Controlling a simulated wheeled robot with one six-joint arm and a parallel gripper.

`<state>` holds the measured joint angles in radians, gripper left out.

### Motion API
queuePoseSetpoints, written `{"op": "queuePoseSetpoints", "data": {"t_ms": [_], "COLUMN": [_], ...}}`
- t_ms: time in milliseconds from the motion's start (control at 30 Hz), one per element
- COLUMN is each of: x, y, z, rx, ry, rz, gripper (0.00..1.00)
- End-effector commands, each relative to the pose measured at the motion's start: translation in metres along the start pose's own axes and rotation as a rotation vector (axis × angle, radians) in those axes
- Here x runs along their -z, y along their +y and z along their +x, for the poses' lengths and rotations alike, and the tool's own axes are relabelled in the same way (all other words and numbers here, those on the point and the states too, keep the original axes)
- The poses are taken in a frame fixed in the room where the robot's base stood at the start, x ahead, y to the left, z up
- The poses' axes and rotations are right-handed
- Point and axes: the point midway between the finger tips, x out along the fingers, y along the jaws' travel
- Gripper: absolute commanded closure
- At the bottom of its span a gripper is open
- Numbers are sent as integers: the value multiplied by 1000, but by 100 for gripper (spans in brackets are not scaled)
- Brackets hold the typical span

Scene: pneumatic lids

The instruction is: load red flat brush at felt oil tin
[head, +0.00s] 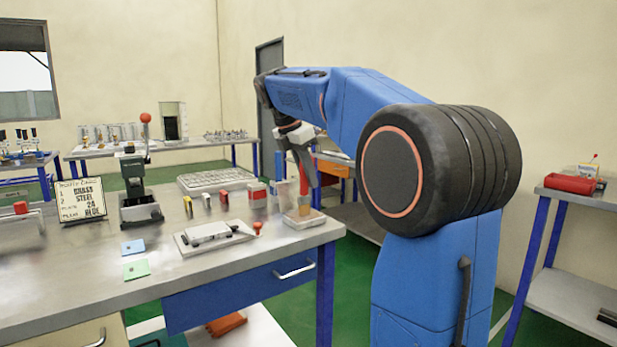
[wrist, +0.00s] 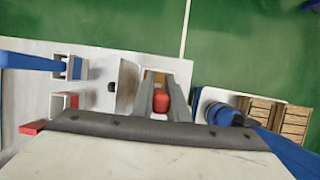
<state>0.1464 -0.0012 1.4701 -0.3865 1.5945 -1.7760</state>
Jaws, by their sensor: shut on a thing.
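My gripper (head: 303,178) points down over the right end of the bench and is shut on the red flat brush (head: 304,187). In the wrist view the brush's red handle (wrist: 160,102) shows between the two fingers. The pale brush end is low, at a shallow light-coloured tin (head: 304,221) at the bench's right corner, which looks like the felt oil tin. I cannot tell whether the bristles touch the felt. In the wrist view a tan patch (wrist: 155,76) shows just beyond the fingers, largely hidden by them.
A white plate with a metal fixture (head: 210,236) and a red-knobbed piece (head: 258,228) lie left of the tin. Small red and white containers (head: 257,193) stand behind. A lever press (head: 138,190) stands further left. Blue and green cards (head: 136,269) lie in front.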

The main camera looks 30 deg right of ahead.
Motion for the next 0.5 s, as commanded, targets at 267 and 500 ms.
{"op": "queuePoseSetpoints", "data": {"t_ms": [267, 500], "x": [0, -5], "y": [0, 0], "z": [1, -13], "rx": [3, 2], "ry": [1, 1], "rz": [-1, 0], "gripper": [100, 100]}}
